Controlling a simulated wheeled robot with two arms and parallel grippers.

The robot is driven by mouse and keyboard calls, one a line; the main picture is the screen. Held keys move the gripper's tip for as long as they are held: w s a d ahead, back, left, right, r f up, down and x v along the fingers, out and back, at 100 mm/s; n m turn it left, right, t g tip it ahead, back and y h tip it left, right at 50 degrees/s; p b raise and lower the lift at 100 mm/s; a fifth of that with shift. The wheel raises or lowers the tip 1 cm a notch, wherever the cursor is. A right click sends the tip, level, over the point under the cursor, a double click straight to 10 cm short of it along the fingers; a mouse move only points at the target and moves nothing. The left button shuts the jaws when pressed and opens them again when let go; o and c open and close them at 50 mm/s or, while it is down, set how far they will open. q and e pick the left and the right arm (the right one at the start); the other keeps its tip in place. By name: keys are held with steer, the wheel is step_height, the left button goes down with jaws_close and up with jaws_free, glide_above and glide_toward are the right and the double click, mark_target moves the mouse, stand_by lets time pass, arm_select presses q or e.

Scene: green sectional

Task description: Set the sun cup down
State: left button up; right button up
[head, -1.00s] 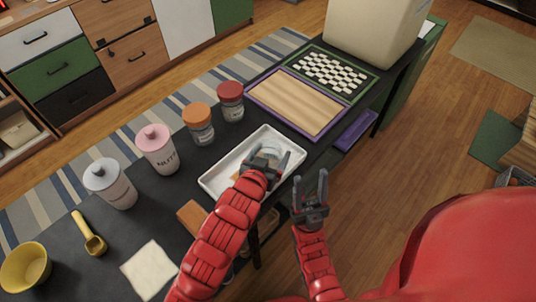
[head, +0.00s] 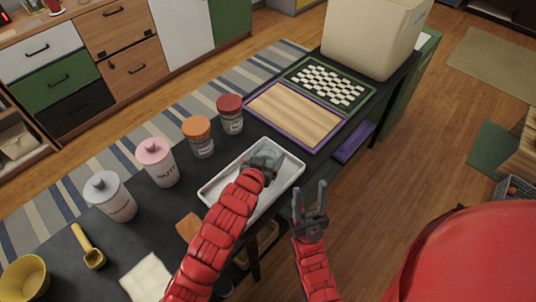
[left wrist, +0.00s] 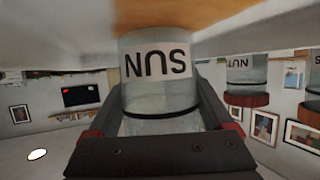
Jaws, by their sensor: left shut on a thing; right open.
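The sun cup (left wrist: 160,85) is a clear, greyish cup with a white label, and its lettering is upside down in the left wrist view. My left gripper (head: 262,164) is shut around its side. In the head view the sun cup (head: 267,155) is over the white tray (head: 291,176), partly hidden by the gripper. A brown patch lies at the cup's base end in the wrist view. I cannot tell whether the cup touches the surface. My right gripper (head: 309,195) is open and empty, in front of the table's near edge.
On the dark table (head: 150,212), red-lidded (head: 230,115), orange-lidded (head: 199,138), pink-lidded (head: 158,163) and grey-lidded (head: 110,197) jars stand left of the tray. A wooden board (head: 295,114) in a purple frame lies behind it. A yellow scoop (head: 89,247) lies front left.

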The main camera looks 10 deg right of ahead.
arm_select(q)
steer(key=o, duration=1.2)
steer(key=shift+f, duration=0.1)
steer(key=shift+s+a+r, duration=0.1)
steer(key=shift+r, duration=0.1)
steer(key=v, duration=0.5)
steer(key=shift+s+a, duration=0.15)
steer(key=shift+s, duration=0.05)
steer(key=p+v, duration=0.4)
steer(key=v, duration=0.1)
steer(key=shift+s+r, duration=0.15)
steer(key=shift+r, duration=0.2)
steer(key=shift+s+a+p, duration=0.25)
steer(key=shift+s+p, duration=0.05)
steer(key=shift+p, duration=0.35)
